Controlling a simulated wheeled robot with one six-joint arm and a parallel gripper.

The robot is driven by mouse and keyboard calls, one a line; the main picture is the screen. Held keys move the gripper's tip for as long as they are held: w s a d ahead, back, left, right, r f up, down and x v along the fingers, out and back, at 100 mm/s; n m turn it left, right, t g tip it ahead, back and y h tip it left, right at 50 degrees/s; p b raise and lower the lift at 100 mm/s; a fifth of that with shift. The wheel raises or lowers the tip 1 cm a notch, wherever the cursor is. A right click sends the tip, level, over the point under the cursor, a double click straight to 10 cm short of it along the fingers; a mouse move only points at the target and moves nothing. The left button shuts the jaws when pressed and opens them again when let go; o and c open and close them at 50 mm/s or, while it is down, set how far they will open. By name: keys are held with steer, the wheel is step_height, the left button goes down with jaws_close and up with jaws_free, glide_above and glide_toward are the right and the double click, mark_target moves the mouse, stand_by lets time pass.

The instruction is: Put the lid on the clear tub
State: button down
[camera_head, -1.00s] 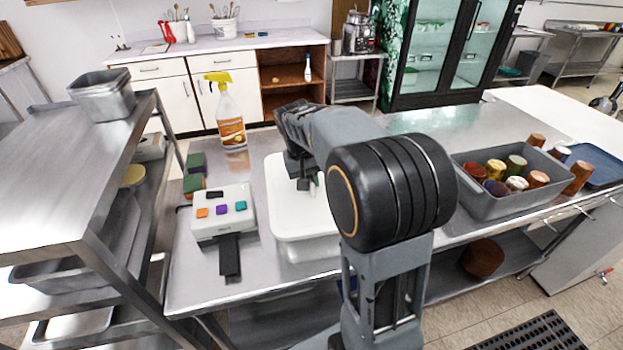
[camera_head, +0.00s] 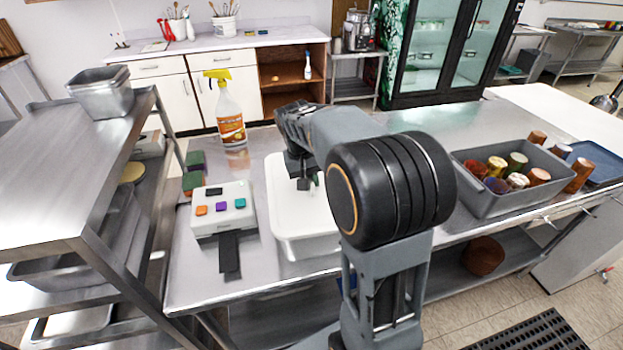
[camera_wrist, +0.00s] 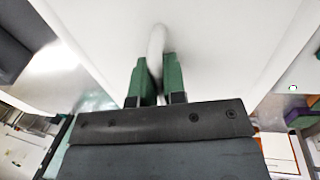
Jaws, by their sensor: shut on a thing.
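The white lid (camera_head: 285,215) lies over the clear tub (camera_head: 306,246) on the steel table, and covers its top as far as I can see. My gripper (camera_head: 309,182) is above the lid, partly hidden by my arm. In the wrist view my gripper (camera_wrist: 155,75) has its green fingers shut on the lid's white loop handle (camera_wrist: 157,45). The lid's white face (camera_wrist: 225,45) fills much of that view. The far right part of the tub and lid is hidden behind my arm, so I cannot tell whether the lid is seated all round.
A white box with coloured buttons (camera_head: 221,208) stands left of the tub. A spray bottle (camera_head: 230,115) stands behind. A grey bin of cups (camera_head: 490,205) is at the right. A steel rack (camera_head: 60,170) borders the table at left. Bare table lies between tub and bin.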

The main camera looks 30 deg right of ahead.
steer(key=c, duration=1.1)
jaws_free()
steer(key=shift+r, duration=0.1)
steer(key=shift+r+p, duration=3)
steer(key=shift+r, duration=0.4)
